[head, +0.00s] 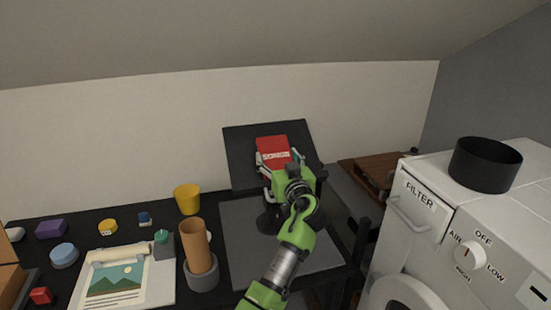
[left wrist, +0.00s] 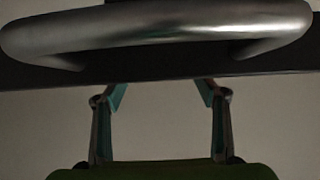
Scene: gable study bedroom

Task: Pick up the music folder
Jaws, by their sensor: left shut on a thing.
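The music folder (head: 272,147) is red with the word SONGS on it. It is in front of the tilted black stand (head: 241,145) at the back of the dark desk in the head view. My left gripper (head: 279,162) reaches up to it, with a finger at each side of the folder, shut on it. The wrist and gripper body hide the folder's lower part. In the left wrist view the two teal-padded fingers (left wrist: 162,95) stand apart at a dark band; the red cover does not show there. My right gripper is not in view.
A brown cylinder in a grey holder (head: 201,275), a yellow cup (head: 187,199) and a picture sheet (head: 125,285) are on the desk at left. A white machine (head: 420,235) bearing a black pot (head: 485,165) stands at right. The sloped ceiling hangs above.

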